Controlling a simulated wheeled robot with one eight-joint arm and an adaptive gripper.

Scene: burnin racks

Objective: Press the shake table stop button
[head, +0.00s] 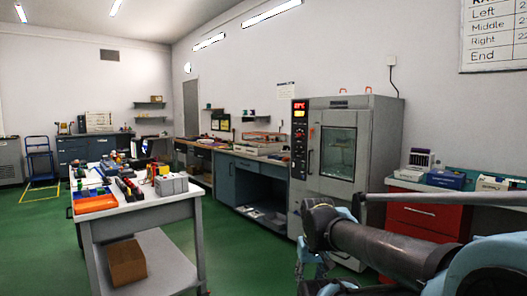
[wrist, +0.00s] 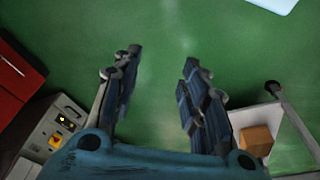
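My gripper (wrist: 162,65) is open and empty, with its two dark blue fingers spread over bare green floor in the wrist view. In the head view, part of the gripper (head: 313,262) shows low at right of centre, partly hidden by my arm. A grey control box (wrist: 45,132) with small lit spots and an orange-yellow part (wrist: 54,142) is at the lower left of the wrist view, apart from the fingers. I cannot tell whether it belongs to the shake table. No stop button can be made out for sure in either view.
A tall grey oven cabinet (head: 370,140) stands behind my arm. A red drawer cabinet (head: 425,215) is at right. A white-topped cart (head: 130,205) with a cardboard box (head: 126,262) on its lower shelf is at left. Green floor (head: 245,250) between them is clear.

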